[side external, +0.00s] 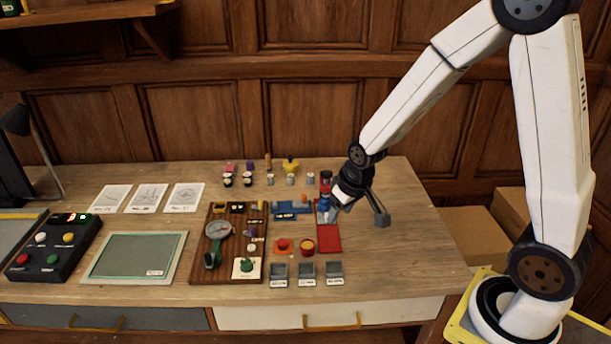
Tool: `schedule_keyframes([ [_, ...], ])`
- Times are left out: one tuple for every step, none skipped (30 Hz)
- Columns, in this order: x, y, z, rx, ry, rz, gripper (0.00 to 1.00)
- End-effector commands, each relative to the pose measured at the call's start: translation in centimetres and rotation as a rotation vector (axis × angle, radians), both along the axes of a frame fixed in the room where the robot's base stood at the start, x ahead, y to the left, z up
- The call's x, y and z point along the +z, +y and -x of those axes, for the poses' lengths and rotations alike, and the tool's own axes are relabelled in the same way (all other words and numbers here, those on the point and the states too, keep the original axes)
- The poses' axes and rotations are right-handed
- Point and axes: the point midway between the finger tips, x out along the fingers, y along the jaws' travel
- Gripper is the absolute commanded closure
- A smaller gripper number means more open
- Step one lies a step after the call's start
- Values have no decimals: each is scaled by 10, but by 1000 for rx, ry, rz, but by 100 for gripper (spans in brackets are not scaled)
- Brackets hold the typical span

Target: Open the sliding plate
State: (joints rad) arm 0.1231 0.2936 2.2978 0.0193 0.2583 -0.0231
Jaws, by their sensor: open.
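My gripper (354,216) is open over the right part of the wooden desk. One finger is by a blue and red piece at the top of a red panel (328,240); the other is to its right. I cannot tell whether the near finger touches it. Which part is the sliding plate is not clear. A blue labelled holder (290,208) lies just left of my gripper. A green framed plate (135,256) with a small label lies flat further left. The gripper hides part of the red panel's upper end.
Small jars (248,180) stand at the back. The desk's right side (425,240) is clear.

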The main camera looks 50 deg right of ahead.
Motion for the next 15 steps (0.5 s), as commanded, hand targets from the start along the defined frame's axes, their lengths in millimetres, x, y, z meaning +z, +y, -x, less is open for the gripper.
schedule_keyframes([
  [-7,-9,-11,-19,-4,0,41],
  [-11,-14,-17,-28,-9,1,41],
  [-15,-20,-25,-41,-16,2,41],
  [-19,-25,-31,-50,-21,3,41],
  [-23,-30,-37,-59,-25,4,41],
  [-29,-38,-44,-72,-31,5,41],
  [-33,-43,-50,-81,-36,6,41],
  [-37,-48,-55,-90,-41,7,41],
  [-44,-56,-62,-104,-48,9,41],
  [-48,-62,-67,-113,-53,10,41],
  [-53,-67,-71,-122,-57,11,41],
  [-59,-75,-77,-135,-63,13,41],
  [-64,-80,-81,-143,-67,14,41],
  [-68,-85,-84,-151,-72,16,41],
  [-73,-91,-88,-161,-77,17,41],
])
